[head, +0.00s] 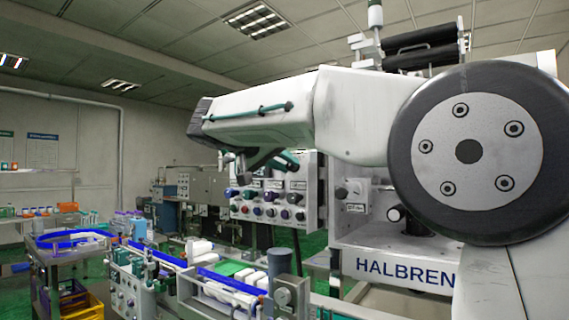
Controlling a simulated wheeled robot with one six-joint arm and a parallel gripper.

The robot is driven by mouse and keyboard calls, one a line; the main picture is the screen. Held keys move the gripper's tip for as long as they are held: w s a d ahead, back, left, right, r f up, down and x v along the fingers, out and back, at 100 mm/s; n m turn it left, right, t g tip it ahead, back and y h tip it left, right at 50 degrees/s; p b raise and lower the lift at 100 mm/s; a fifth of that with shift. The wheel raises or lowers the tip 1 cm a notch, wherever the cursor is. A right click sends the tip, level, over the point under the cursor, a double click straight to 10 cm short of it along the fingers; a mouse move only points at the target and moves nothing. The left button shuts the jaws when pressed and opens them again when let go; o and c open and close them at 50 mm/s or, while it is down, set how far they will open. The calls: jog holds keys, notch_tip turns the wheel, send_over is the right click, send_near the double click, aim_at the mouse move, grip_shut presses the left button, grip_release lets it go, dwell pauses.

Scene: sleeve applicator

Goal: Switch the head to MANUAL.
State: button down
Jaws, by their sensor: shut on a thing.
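A grey control panel (271,214) stands in the middle of the head view, with rows of knobs and buttons in dark, red and blue. Its labels are too small to read, so I cannot tell which one is the MANUAL selector or how it is set. My white arm reaches in from the right across the panel's top. My gripper (246,168) hangs below the arm's end at the panel's upper left, partly hidden by the arm. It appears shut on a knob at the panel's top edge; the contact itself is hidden.
A conveyor with white bottles (200,249) runs below. A blue-rimmed round table (72,240) and a yellow crate (84,305) are at left. Green floor shows between machines.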

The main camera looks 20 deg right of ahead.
jog(key=n+h, duration=0.1)
jog(key=n, duration=0.1)
jog(key=n+g+h, duration=0.1)
jog(key=n, duration=0.2)
jog(key=shift+w+a+f+g+h, duration=0.2)
jog(key=shift+g+h, duration=0.1)
jog(key=shift+h, duration=0.1)
dwell(0.4)
jog(key=c, duration=1.2)
grip_release()
jog(key=v, duration=0.7)
jog(key=shift+s+a, duration=0.15)
jog(key=shift+a, duration=0.25)
